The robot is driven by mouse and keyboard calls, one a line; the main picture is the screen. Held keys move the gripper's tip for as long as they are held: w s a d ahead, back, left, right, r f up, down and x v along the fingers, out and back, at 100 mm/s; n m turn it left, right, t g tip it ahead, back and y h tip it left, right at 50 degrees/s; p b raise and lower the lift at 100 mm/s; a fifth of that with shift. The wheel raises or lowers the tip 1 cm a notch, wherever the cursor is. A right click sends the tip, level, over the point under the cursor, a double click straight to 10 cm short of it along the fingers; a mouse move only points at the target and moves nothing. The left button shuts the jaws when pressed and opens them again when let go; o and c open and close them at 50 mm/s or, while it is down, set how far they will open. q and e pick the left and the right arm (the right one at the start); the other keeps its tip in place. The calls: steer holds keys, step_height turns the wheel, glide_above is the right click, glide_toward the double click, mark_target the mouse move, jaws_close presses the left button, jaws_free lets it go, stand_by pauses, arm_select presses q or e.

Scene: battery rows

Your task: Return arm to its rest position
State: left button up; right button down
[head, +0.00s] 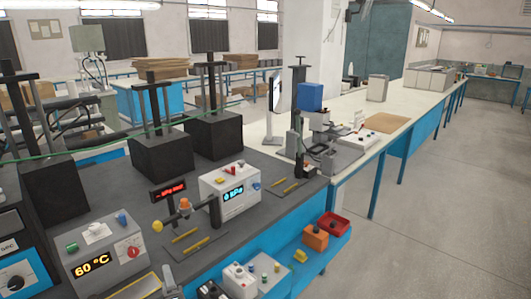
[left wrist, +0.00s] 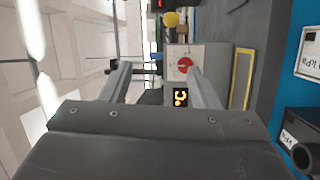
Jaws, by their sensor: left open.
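My left gripper (head: 169,281) shows only in part at the bottom edge of the head view, in front of the bench. In the left wrist view its two grey fingers (left wrist: 159,72) stand well apart with nothing held between them. The white control box (head: 105,250) with the 60 °C display is close by. Its red dial (left wrist: 186,66) shows beyond the fingers in the left wrist view. My right gripper is in neither view.
The dark bench carries black press stands (head: 160,153), a kPa box (head: 228,190) and a small rig with an orange knob (head: 185,204). Orange (head: 316,237) and red bins (head: 333,223) sit on a lower blue shelf. Open floor (head: 430,220) lies to the right.

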arm_select(q)
steer(key=s+d+f+m+g+h, duration=0.2)
steer(key=s+d+m+h, duration=0.1)
steer(key=s+m+h, duration=0.5)
steer(key=s+d+f+m+g+h, duration=0.1)
steer(key=s+d+m+h, duration=0.35)
steer(key=m, duration=0.65)
steer(key=s+a+f+m+g+y, duration=0.1)
steer(key=s+a+g+y, duration=0.15)
steer(key=s, duration=0.55)
steer(key=s+a+m+g+y, duration=0.1)
steer(key=s+a+g, duration=0.3)
steer(key=s, duration=0.5)
steer(key=s+a+f+m+g+y, duration=0.1)
steer(key=s+a+g, duration=0.3)
steer(key=s, duration=0.4)
step_height(320, 180, down, 27)
steer(key=a+b, duration=0.1)
steer(key=b, duration=0.1)
steer(key=s+d+f+g+b, duration=0.1)
steer(key=s+f+g+b, duration=0.1)
steer(key=s+f, duration=1.3)
step_height(320, 180, down, 3)
steer(key=shift+d+f+h, duration=0.1)
steer(key=shift+d+h, duration=0.1)
steer(key=shift+h, duration=0.1)
